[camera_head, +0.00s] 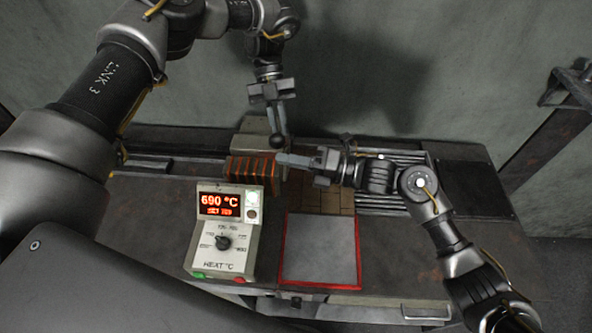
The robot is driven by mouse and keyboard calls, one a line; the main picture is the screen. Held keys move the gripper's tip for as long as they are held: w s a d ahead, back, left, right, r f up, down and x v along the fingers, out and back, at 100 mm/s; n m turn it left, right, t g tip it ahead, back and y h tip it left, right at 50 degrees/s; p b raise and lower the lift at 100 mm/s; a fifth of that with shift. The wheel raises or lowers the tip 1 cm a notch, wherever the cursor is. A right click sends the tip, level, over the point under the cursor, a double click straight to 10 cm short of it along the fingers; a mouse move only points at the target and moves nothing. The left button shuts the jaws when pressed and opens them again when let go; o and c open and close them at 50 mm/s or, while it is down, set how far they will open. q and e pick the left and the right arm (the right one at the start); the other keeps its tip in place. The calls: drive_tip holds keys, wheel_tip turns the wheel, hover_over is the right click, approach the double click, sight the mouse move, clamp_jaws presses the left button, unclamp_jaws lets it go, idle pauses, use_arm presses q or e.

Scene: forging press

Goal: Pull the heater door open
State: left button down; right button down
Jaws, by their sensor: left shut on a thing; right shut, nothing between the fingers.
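The heater shows as a pale block (253,127) with an orange-striped, glowing part (250,167) at its front, behind the control box (222,232). The control box display reads 690 °C. My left gripper (277,128) points down at the heater's right side, shut on a dark round knob (277,142). I cannot tell where the door's edges are or how far open it stands; the gripper and arm partly cover that area. My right gripper (284,160) points left, shut and empty, just below the knob and right of the glowing part.
A grey plate with a red border (320,250) lies on the bench right of the control box. Brown brick-like tiles (322,201) lie behind it. Metal rails or rollers (385,203) run to the right. A dark post (555,135) stands at the far right.

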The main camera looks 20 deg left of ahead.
sight(281, 144)
drive_tip(key=shift+w+a+r, duration=0.1)
drive_tip(key=shift+w, duration=0.2)
drive_tip(key=shift+w+a+r, duration=0.1)
drive_tip(key=shift+w+r, duration=0.55)
drive_tip(key=shift+r, duration=0.15)
use_arm(q)
drive_tip(key=shift+s+d+f, duration=0.1)
use_arm(e)
drive_tip(key=shift+w+r, duration=0.1)
drive_tip(key=shift+r, duration=0.05)
use_arm(q)
drive_tip(key=c, duration=1.7)
unclamp_jaws()
drive_tip(key=shift+o, duration=1)
use_arm(e)
drive_tip(key=shift+a, duration=0.1)
